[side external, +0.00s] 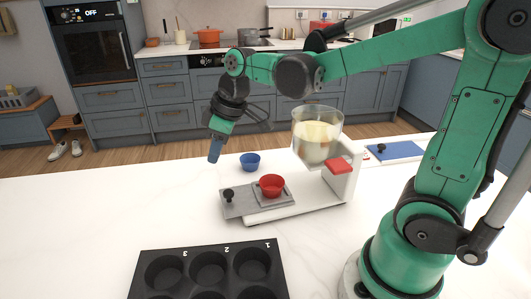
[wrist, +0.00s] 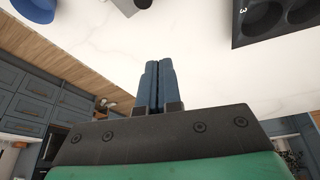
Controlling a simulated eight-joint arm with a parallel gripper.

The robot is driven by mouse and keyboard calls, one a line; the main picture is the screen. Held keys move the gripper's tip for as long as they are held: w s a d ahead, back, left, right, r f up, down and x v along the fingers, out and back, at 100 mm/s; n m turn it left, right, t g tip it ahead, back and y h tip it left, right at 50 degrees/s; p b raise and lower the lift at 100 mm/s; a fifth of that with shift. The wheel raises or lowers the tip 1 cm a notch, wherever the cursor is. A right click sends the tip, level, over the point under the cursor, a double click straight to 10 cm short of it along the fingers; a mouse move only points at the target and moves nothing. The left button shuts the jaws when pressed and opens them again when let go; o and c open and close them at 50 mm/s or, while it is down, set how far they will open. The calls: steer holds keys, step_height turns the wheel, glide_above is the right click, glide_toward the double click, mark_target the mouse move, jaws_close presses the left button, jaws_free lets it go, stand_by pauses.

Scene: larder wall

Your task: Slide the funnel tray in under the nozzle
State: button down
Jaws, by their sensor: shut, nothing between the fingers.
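The grey funnel tray (side external: 240,208), with a black knob (side external: 228,195) at its left end and a red funnel cup (side external: 271,186), sits on the white base of a dispenser and sticks out to its left. The dispenser's clear hopper (side external: 318,140) of pale batter stands to the right of the cup; the nozzle itself cannot be made out. My gripper (side external: 214,158) is shut and empty, pointing down, apart from the tray, above and left of the knob. Its closed blue fingers (wrist: 159,85) show in the wrist view, where a grey tray edge (wrist: 125,5) is cut off.
A blue cup (side external: 250,161) stands behind the funnel tray. A black muffin tin (side external: 210,251) lies in front; its corner shows in the wrist view (wrist: 275,25). A blue board with a black knob (side external: 398,150) lies at back right. The white counter at left is clear.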

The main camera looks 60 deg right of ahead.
steer(key=shift+n+g+y, duration=0.3)
steer(key=shift+n, duration=0.5)
steer(key=x, duration=0.4)
steer(key=w+x, duration=0.1)
steer(key=x, duration=0.6)
steer(key=shift+w+d+f, duration=0.15)
steer(key=shift+w+d, duration=0.1)
steer(key=shift+w, duration=0.1)
steer(key=shift+s+d+r, duration=0.25)
steer(key=shift+s+d, duration=0.6)
steer(key=shift+s, duration=0.25)
steer(key=shift+s+d+r, duration=0.1)
steer(key=shift+s+d, duration=0.2)
steer(key=shift+s, duration=0.2)
